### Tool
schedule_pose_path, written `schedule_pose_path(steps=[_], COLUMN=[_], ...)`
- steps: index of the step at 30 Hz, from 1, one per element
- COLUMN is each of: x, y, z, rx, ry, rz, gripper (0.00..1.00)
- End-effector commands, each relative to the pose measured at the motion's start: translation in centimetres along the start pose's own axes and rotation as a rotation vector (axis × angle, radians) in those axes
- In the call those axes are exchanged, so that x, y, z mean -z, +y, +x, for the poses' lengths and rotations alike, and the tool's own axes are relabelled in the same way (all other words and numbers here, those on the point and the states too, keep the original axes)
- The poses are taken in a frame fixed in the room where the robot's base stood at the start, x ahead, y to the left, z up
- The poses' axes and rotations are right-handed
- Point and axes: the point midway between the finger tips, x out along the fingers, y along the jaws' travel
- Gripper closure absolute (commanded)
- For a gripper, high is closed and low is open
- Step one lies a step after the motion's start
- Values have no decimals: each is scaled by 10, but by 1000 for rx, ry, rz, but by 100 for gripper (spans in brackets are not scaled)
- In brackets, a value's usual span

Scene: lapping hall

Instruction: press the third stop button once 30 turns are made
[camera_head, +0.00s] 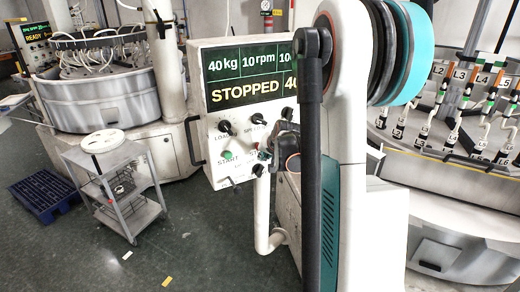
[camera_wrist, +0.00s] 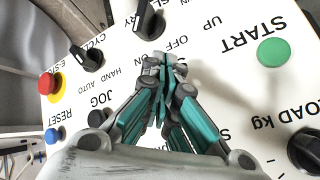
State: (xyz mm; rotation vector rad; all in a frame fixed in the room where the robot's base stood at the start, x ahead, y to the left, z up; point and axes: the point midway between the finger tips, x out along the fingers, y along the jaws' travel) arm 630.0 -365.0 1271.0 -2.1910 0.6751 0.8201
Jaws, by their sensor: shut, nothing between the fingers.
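A white control panel (camera_head: 212,125) stands in front of me; its display (camera_head: 255,78) reads 40 kg, 10 rpm and STOPPED, with the right part hidden behind my arm. The wrist view shows the panel upside down, with a green START button (camera_wrist: 272,52), a red E-stop (camera_wrist: 48,84) on yellow and a blue reset button (camera_wrist: 52,135). The START button also shows in the head view (camera_head: 227,156). My gripper (camera_wrist: 163,62) is shut and empty in front of the panel's knobs; contact cannot be told. I cannot make out a stop button; my gripper hides part of the panel.
A grey trolley (camera_head: 112,168) with a white round item on top stands left of the panel. A blue pallet (camera_head: 45,195) lies on the floor. Another machine (camera_head: 95,95) with a READY display is behind left. A machine with labelled stations (camera_head: 450,240) is at right.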

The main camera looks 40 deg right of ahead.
Motion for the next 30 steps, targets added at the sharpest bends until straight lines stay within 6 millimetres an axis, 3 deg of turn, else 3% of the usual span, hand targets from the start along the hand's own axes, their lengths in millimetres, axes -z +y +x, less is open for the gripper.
schedule_pose_path(steps=[11, 30], x=[-1, -26], y=[2, 26], z=[-2, -35], rx=[0, 0], ry=[0, 0], rz=[1, 1], gripper=[100, 100])
